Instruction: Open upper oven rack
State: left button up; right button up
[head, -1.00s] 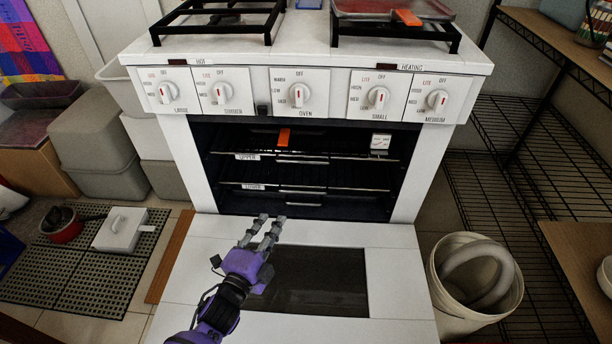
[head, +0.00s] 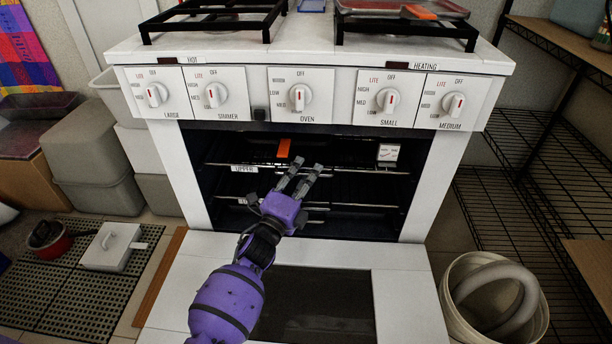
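The white oven (head: 180,262) stands ahead with its door folded down toward me. Inside are two wire racks. The upper rack (head: 345,169) has a label reading UPPER at its left front and looks pushed in. The lower rack (head: 350,206) is partly hidden behind my gripper. My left gripper (head: 307,176) is in the oven opening, its fingers pointing at the middle of the upper rack's front. The fingers are apart with a gap between them, and nothing shows held. I cannot tell whether they touch the rack. My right gripper is not in view.
An orange item (head: 284,148) and a small white box (head: 388,152) show at the upper rack. A white bin (head: 450,300) with a grey hose stands right of the door. Grey crates (head: 85,165) are stacked at the left, and a wire shelf (head: 490,195) stands at the right.

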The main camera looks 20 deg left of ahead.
pick_arm(q)
jog(key=shift+w, duration=0.1)
grip_shut()
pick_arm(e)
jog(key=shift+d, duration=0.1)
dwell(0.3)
